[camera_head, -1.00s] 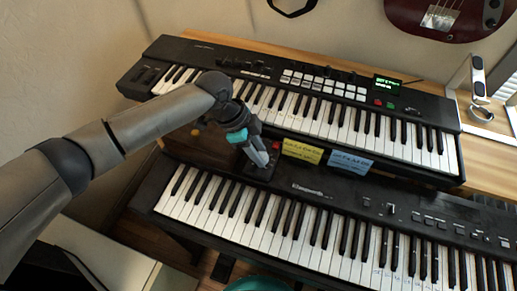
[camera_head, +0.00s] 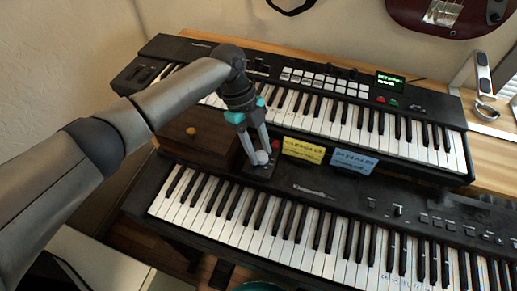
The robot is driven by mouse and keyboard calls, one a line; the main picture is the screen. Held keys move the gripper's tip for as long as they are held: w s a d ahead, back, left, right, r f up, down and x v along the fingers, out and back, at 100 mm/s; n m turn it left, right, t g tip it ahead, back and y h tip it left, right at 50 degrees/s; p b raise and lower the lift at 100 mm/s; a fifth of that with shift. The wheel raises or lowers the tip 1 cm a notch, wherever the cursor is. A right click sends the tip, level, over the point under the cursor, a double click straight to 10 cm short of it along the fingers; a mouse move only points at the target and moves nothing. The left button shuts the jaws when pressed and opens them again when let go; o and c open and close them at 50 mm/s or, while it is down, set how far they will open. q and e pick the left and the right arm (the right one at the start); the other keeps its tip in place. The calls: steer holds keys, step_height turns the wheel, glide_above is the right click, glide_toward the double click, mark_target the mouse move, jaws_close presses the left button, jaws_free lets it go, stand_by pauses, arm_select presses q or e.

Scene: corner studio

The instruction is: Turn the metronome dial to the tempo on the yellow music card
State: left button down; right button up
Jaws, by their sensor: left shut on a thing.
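The metronome (camera_head: 264,171) is a small dark box with a red part at its top, on the left of the lower keyboard. My left gripper (camera_head: 259,157) reaches down onto it from above, its fingers shut on a pale round dial (camera_head: 262,156). The dial's markings are too small to read and partly hidden by the fingers. The yellow music card (camera_head: 303,151) stands just right of the metronome; its writing is too blurred to read. A blue card (camera_head: 353,164) stands right of it. My right gripper is not in view.
The upper keyboard (camera_head: 300,78) with a lit green screen sits behind on a wooden desk (camera_head: 490,150). The lower keyboard (camera_head: 400,215) lies in front. A brown wooden box (camera_head: 199,133) with a yellow knob is left of the gripper. A red guitar (camera_head: 425,15) hangs at the upper right.

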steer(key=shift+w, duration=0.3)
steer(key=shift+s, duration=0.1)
arm_select(q)
steer(key=shift+c, duration=2.3)
jaws_free()
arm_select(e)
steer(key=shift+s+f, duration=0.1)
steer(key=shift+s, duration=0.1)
arm_select(q)
steer(key=p+v, duration=0.2)
steer(key=v, duration=1.3)
steer(key=shift+r+p, duration=0.2)
steer(key=shift+p, duration=0.1)
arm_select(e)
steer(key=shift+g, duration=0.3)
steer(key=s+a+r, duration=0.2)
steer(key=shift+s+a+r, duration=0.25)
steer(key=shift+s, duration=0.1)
arm_select(q)
steer(key=shift+d, duration=0.1)
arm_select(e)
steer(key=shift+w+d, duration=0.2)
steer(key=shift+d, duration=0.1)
